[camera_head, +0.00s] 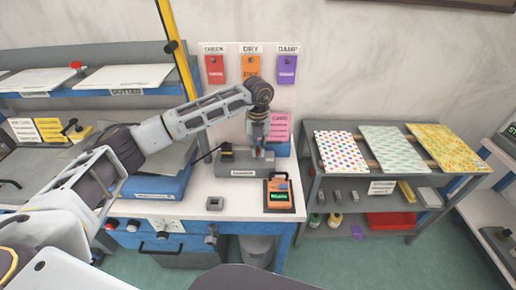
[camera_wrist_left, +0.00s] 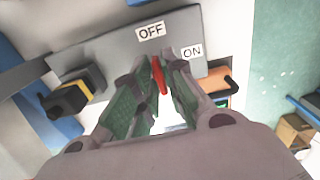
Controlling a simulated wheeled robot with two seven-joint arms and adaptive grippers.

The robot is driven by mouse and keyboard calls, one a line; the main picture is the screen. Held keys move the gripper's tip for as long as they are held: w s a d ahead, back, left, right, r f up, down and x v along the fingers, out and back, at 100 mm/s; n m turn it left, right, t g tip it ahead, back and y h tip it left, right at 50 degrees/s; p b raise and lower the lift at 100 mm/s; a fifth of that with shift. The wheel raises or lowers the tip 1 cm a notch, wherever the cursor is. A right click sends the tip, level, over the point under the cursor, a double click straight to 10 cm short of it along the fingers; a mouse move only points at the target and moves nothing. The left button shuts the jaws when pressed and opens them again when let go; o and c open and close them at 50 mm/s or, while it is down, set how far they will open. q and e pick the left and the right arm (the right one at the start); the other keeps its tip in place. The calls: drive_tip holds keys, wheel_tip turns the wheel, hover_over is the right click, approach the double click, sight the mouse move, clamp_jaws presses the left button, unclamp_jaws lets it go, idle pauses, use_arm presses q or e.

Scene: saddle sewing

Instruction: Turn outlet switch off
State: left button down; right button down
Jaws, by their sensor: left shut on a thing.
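The outlet is a grey box (camera_head: 235,168) on the workbench in the head view. In the left wrist view its grey panel (camera_wrist_left: 105,55) carries an OFF label (camera_wrist_left: 150,30) and an ON label (camera_wrist_left: 192,52). A thin red switch lever (camera_wrist_left: 158,73) stands between my left fingertips, near both labels. My left gripper (camera_head: 257,143) reaches down onto the box from above. In the left wrist view the left gripper (camera_wrist_left: 160,85) is shut on the red lever, with a finger on each side. The lever's base is partly hidden. My right gripper is not in view.
A black and yellow plug (camera_wrist_left: 75,92) sits at the panel's left side. An orange device (camera_head: 278,193) lies on a dark tray at the bench's right front. A small grey block (camera_head: 215,203) stands nearby. Red, orange and purple cards (camera_head: 251,68) hang behind. A sample rack (camera_head: 395,150) stands right.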

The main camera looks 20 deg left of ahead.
sight(258, 149)
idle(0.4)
use_arm(q)
drive_tip(key=c, duration=1.4)
unclamp_jaws()
drive_tip(key=shift+r, duration=6)
